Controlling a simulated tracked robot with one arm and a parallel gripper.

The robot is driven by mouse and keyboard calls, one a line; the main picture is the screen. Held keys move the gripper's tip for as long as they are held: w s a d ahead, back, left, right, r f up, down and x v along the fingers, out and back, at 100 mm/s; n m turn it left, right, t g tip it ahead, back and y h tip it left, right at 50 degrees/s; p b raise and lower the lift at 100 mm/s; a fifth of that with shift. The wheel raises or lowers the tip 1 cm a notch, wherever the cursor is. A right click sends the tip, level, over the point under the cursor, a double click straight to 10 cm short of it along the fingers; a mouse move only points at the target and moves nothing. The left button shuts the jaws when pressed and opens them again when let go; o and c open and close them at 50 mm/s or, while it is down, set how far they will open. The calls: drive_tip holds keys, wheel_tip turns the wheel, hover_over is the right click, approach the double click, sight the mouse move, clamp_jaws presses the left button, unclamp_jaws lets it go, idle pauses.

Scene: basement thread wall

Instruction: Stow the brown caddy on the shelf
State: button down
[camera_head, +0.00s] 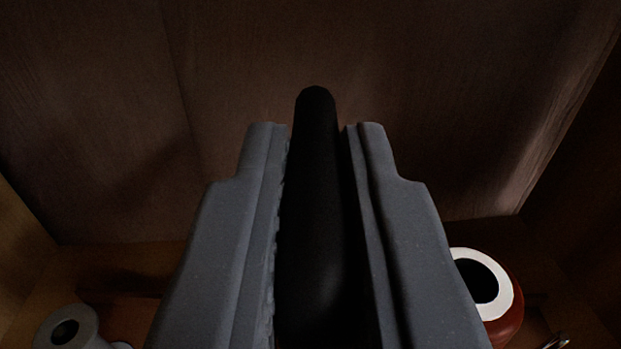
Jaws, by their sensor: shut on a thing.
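My gripper (316,135) fills the lower middle of the head camera view, its two grey fingers shut on a long black bar. The black bar (318,220) runs between the fingers, and its rounded end sticks out past the fingertips. No brown caddy body can be made out, and I cannot tell whether the bar is part of it. Behind the fingers is a dark brown wooden compartment, with a back panel (400,60) and a floor (130,290) that may be the shelf.
A red spool-like thing (508,310) with a white ring top stands close beside the right finger. A grey spool-like thing (75,325) stands at the lower left. A small shiny metal piece (555,342) shows at the lower right edge. Side walls close in left and right.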

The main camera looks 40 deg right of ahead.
drive_tip(key=c, duration=1.4)
unclamp_jaws()
drive_tip(key=shift+o, duration=0.2)
drive_tip(key=p+v, duration=0.3)
drive_tip(key=v, duration=1)
drive_tip(key=shift+s+a, duration=0.2)
drive_tip(key=shift+s, duration=0.05)
drive_tip(key=shift+f, duration=0.1)
